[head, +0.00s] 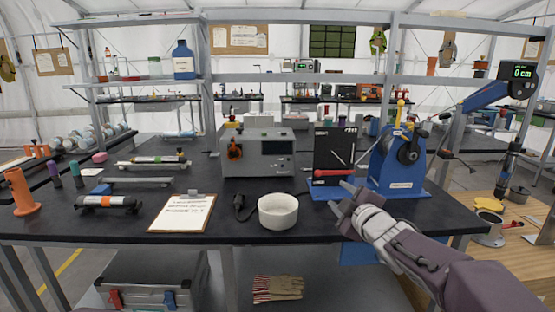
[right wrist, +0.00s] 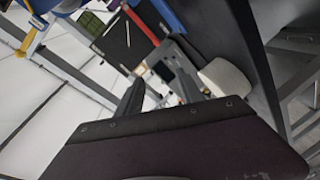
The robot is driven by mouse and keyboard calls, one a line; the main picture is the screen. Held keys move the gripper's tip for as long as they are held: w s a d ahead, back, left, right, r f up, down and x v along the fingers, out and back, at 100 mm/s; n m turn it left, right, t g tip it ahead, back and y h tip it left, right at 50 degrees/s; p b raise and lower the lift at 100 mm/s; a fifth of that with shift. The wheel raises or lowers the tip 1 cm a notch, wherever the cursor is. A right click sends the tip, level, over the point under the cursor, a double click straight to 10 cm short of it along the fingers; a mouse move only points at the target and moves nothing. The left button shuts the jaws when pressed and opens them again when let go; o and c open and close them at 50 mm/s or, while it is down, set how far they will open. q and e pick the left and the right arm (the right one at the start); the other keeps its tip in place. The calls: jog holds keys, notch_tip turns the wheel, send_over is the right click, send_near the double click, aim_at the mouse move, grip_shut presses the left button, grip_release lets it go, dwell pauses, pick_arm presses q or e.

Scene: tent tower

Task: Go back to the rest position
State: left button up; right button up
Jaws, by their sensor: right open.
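My right gripper (head: 343,203) is over the front right part of the black table (head: 240,220), between a white bowl (head: 277,211) and a blue machine (head: 397,160). Its jaws are open and I see nothing between them. In the right wrist view its dark fingers (right wrist: 160,85) show, with the white bowl (right wrist: 226,77) beyond them. My left gripper is in neither view.
A grey instrument box (head: 258,152), a clipboard (head: 183,212) and an orange stand (head: 23,192) are on the table. A shelf frame with a blue bottle (head: 183,60) rises behind. Gloves (head: 277,288) lie below the table. A wooden bench (head: 500,235) is at right.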

jog(key=s+d+f+m+g+h+b, duration=0.1)
jog(key=s+f+m+g+b, duration=0.35)
jog(key=f, duration=0.85)
jog(key=s+d+f+m+g+h+b, duration=0.15)
jog(key=s+f, duration=0.55)
jog(key=f, duration=0.7)
jog(key=s+a+f+m+g, duration=0.1)
jog(key=s+f+m+g, duration=0.4)
jog(key=s, duration=0.4)
jog(key=s+f+m+g, duration=0.35)
jog(key=s+f, duration=0.35)
jog(key=s, duration=0.3)
notch_tip(320, 180, up, 31)
jog(key=p, duration=3)
jog(key=shift+p, duration=0.35)
jog(key=shift+s+d, duration=0.1)
